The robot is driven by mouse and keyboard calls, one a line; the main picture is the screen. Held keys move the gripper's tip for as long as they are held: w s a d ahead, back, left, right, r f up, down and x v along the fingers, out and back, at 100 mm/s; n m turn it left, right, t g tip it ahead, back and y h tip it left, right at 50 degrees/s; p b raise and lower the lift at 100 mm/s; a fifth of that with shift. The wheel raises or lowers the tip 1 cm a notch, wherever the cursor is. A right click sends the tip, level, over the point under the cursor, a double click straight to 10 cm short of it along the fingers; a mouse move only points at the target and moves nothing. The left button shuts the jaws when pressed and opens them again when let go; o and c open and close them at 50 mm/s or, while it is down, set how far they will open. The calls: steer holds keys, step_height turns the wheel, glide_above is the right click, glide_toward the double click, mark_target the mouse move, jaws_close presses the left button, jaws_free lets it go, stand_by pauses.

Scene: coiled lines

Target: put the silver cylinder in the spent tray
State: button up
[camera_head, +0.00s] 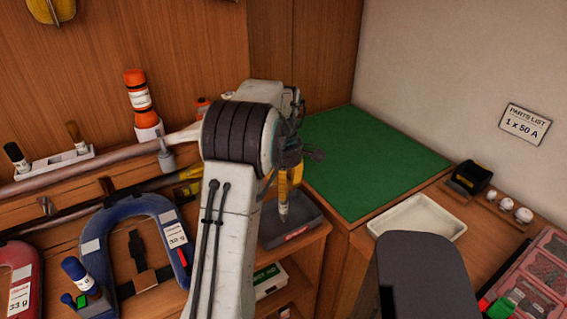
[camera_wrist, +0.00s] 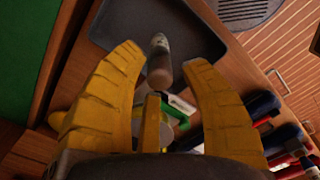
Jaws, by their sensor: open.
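My gripper (camera_wrist: 163,58) is open, its yellow fingers spread apart. In the head view my gripper (camera_head: 283,205) points down over a dark grey tray (camera_head: 312,228) with a red label too small to read. In the wrist view a small cylinder (camera_wrist: 159,62), greyish at one end and brownish at the other, shows between the fingertips with a gap on each side. Behind it lies the dark floor of the tray (camera_wrist: 190,30). I cannot tell whether the cylinder rests on the tray. In the head view it is mostly hidden by my gripper.
A green mat (camera_head: 375,160) and a white empty tray (camera_head: 418,217) lie to the right. A blue horseshoe-shaped object (camera_head: 112,220) and an orange bottle (camera_head: 138,95) stand to the left. A white box with a green label (camera_head: 268,280) sits on a shelf below.

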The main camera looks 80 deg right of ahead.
step_height(320, 180, up, 10)
steer(key=shift+f+p, duration=0.2)
steer(key=shift+p, duration=0.45)
steer(key=shift+r, duration=0.1)
